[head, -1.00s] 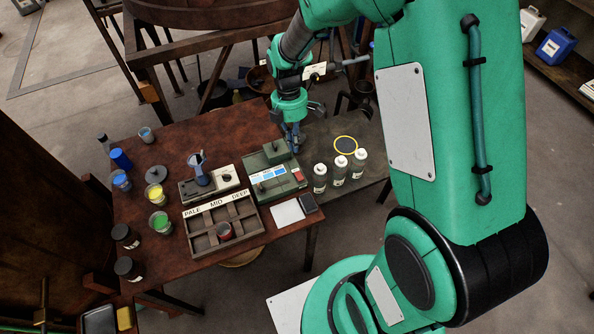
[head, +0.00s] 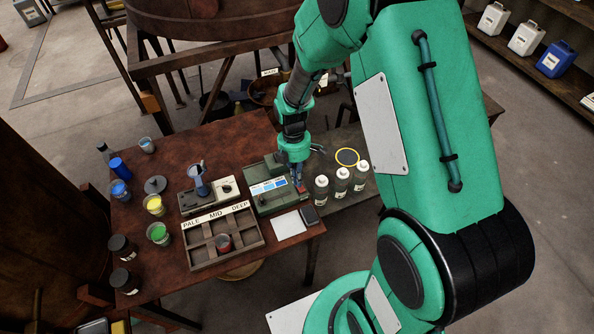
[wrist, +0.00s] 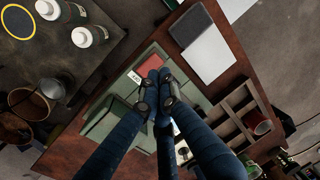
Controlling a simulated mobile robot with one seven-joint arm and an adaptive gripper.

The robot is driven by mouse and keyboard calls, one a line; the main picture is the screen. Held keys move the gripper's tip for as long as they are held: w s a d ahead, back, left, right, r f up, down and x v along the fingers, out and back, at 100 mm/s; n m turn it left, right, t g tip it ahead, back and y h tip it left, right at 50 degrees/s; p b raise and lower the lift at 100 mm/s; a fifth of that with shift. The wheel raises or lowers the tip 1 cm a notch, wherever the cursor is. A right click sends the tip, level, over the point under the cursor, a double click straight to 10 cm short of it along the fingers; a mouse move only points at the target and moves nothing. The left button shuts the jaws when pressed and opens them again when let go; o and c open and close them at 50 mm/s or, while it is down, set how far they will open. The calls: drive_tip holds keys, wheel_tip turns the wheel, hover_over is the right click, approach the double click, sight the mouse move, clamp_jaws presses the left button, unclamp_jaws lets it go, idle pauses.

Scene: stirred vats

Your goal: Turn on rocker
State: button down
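The red rocker (wrist: 148,64) sits at one end of the top of a green-grey machine, beside a small white label, in the wrist view. The green-grey machine (head: 268,205) stands on the brown table in the head view, with blue swatches on its face. My gripper (head: 299,187) is at the machine's right end, over the rocker, and mostly hides it in the head view. In the wrist view my gripper (wrist: 159,73) has its fingers together and empty, with the tips beside the rocker. I cannot tell whether they touch it.
White-capped bottles (head: 341,183) stand just right of the machine. A white card (head: 289,225) and a dark flat block (head: 310,215) lie in front.

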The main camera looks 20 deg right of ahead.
sight(298, 189)
drive_tip(key=shift+s+f, duration=0.15)
drive_tip(key=shift+f, duration=0.55)
drive_tip(key=shift+s+f, duration=0.1)
drive_tip(key=shift+f, duration=0.55)
drive_tip(key=shift+s+f+b, duration=0.1)
drive_tip(key=shift+f+b, duration=0.05)
drive_tip(key=shift+b, duration=0.2)
drive_tip(key=shift+s+f+t+b, duration=0.3)
drive_tip(key=shift+t+b, duration=0.1)
drive_tip(key=shift+t, duration=0.25)
drive_tip(key=shift+s+f+t+b, duration=0.25)
drive_tip(key=shift+t+b, duration=0.1)
drive_tip(key=shift+t, duration=0.3)
drive_tip(key=shift+w, duration=0.1)
drive_tip(key=shift+w+r, duration=0.15)
drive_tip(key=shift+w, duration=0.6)
drive_tip(key=shift+w+r, duration=0.1)
drive_tip(key=shift+r, duration=0.1)
